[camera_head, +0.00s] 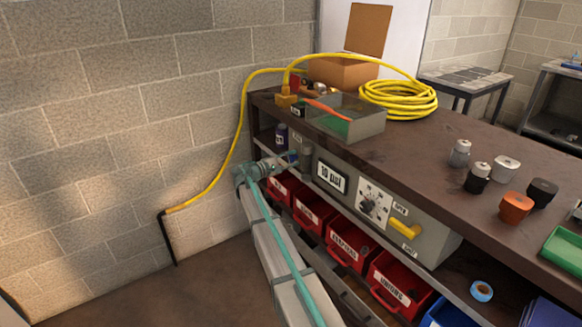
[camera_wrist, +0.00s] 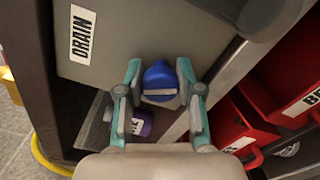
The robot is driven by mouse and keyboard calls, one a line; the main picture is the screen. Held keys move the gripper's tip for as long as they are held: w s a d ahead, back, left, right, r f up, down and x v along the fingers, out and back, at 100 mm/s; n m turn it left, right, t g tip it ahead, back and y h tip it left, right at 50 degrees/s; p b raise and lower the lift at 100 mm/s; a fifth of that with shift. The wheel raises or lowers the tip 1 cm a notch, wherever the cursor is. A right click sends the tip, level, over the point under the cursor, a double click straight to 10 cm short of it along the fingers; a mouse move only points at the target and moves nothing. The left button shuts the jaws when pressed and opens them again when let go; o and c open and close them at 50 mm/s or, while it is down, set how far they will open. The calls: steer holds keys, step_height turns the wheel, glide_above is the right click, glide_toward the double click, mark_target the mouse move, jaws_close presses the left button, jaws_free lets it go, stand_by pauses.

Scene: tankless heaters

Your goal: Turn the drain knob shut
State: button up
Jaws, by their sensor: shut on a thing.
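The blue drain knob (camera_wrist: 159,78) sits on the side face of the grey heater box (camera_wrist: 150,35), near a white DRAIN label (camera_wrist: 82,33). My gripper (camera_wrist: 160,88) has one teal-and-grey finger on each side of the knob and is shut on it. A pale bar runs across the knob's front, lying roughly level in the wrist view. In the head view my gripper (camera_head: 281,163) reaches the left end of the box, and the knob is mostly hidden there.
The box front carries a 10 psi display (camera_head: 331,177), a dial (camera_head: 374,203) and a yellow handle (camera_head: 404,230). Red bins (camera_head: 349,245) stand on the shelf below. A purple-capped object (camera_wrist: 142,123) lies below the knob. A yellow hose (camera_head: 240,120) hangs along the wall.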

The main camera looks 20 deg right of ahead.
steer(key=m+b, duration=0.3)
steer(key=shift+f+m+b, duration=0.25)
steer(key=shift+m+b, duration=0.1)
steer(key=shift+m, duration=0.05)
steer(key=shift+r+m+b, duration=0.1)
steer(key=shift+m+b, duration=0.35)
steer(key=shift+m, duration=0.15)
steer(key=o, duration=1.2)
steer(key=shift+c, duration=0.2)
steer(key=shift+a, duration=0.15)
steer(key=s+a, duration=0.2)
steer(key=a, duration=0.9)
steer(key=shift+s+a, duration=0.15)
steer(key=shift+a, duration=0.15)
